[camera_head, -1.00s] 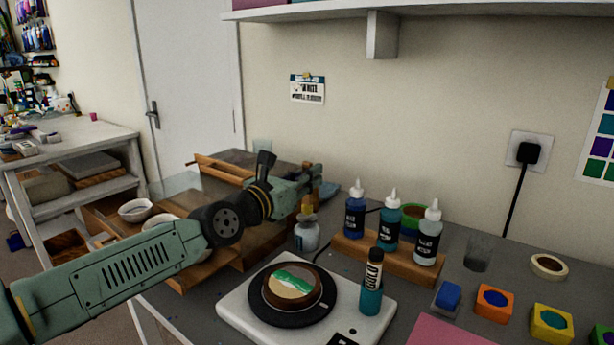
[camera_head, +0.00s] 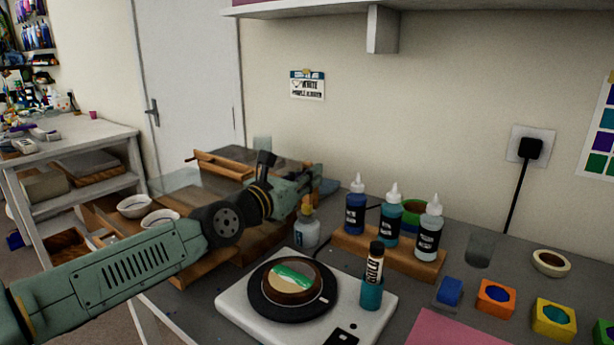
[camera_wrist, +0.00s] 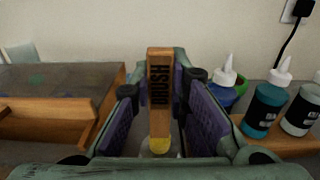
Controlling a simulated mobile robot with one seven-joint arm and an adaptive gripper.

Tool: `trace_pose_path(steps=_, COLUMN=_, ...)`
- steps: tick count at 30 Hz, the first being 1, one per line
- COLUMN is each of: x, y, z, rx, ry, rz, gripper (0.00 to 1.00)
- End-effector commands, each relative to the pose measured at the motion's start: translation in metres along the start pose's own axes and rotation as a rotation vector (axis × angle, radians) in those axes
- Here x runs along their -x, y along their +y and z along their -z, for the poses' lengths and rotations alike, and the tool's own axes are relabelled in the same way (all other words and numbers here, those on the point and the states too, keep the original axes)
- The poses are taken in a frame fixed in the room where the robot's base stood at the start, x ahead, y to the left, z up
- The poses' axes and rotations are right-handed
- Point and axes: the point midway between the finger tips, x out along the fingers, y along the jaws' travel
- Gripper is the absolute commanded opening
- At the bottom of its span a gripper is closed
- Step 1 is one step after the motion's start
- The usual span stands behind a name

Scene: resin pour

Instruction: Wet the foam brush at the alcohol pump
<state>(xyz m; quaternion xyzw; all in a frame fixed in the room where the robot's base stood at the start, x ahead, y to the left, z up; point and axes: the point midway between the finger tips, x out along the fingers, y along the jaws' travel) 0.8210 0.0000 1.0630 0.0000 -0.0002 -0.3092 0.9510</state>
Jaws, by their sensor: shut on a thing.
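My gripper (camera_head: 308,184) is shut on the foam brush (camera_wrist: 160,88), seen in the wrist view as a flat wooden handle with dark BRUSH lettering. Its yellow foam end (camera_wrist: 159,146) points down between the purple-padded fingers. In the head view the yellow foam (camera_head: 307,208) shows below the fingertips, right at the top of a pale bottle (camera_head: 306,233), which appears to be the alcohol pump. Whether the foam touches the bottle's top or sits just above it, I cannot tell. Most of the brush is hidden by my gripper in the head view.
A wooden rack (camera_head: 400,261) with several capped bottles stands just right of the pale bottle. A wooden box (camera_head: 236,160) stands behind my arm. Coloured blocks lie right.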

Motion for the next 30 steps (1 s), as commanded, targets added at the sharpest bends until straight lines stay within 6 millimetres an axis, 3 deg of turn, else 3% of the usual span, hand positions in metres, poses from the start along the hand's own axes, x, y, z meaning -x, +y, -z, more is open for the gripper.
trace_pose_path(steps=30, x=0.0, y=-0.0001, z=0.0079, rx=0.001, ry=0.002, rz=0.001, gripper=0.0)
